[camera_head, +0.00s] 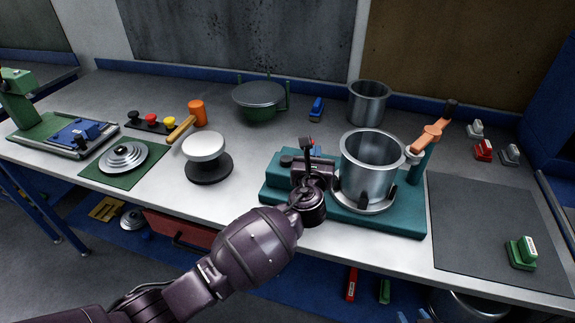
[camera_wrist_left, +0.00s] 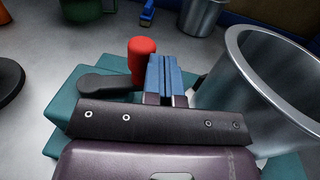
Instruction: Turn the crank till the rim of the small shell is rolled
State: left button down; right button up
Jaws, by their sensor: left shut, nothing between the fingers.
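A bare metal shell (camera_head: 372,168) stands upright, open end up, on the teal rolling machine (camera_head: 405,219). It also shows at the right of the left wrist view (camera_wrist_left: 262,95). A dark crank arm (camera_wrist_left: 108,84) with an upright red knob (camera_wrist_left: 141,60) is at the machine's left end. My left gripper (camera_wrist_left: 166,66) is shut and empty, its blue fingertips just right of the red knob; whether they touch it I cannot tell. In the head view, my left wrist hides part of the crank. My right gripper is not in view.
A copper-coloured lever (camera_head: 430,135) rises at the machine's right. Another metal shell (camera_head: 368,101) and a green pot (camera_head: 259,99) stand behind. A white-topped round press (camera_head: 205,148) is to the left. The dark mat (camera_head: 485,235) at right is mostly clear.

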pick_arm(q)
jog(key=shift+w+d, duration=0.25)
jog(key=shift+w, duration=0.75)
pick_arm(e)
jog(key=shift+w+a+r, duration=0.1)
jog(key=shift+w+r, duration=0.15)
jog(key=shift+w, duration=0.1)
pick_arm(q)
jog(key=shift+w, duration=0.1)
pick_arm(e)
jog(key=shift+s, duration=0.15)
jog(key=shift+s+f, duration=0.2)
jog(key=shift+s, duration=0.1)
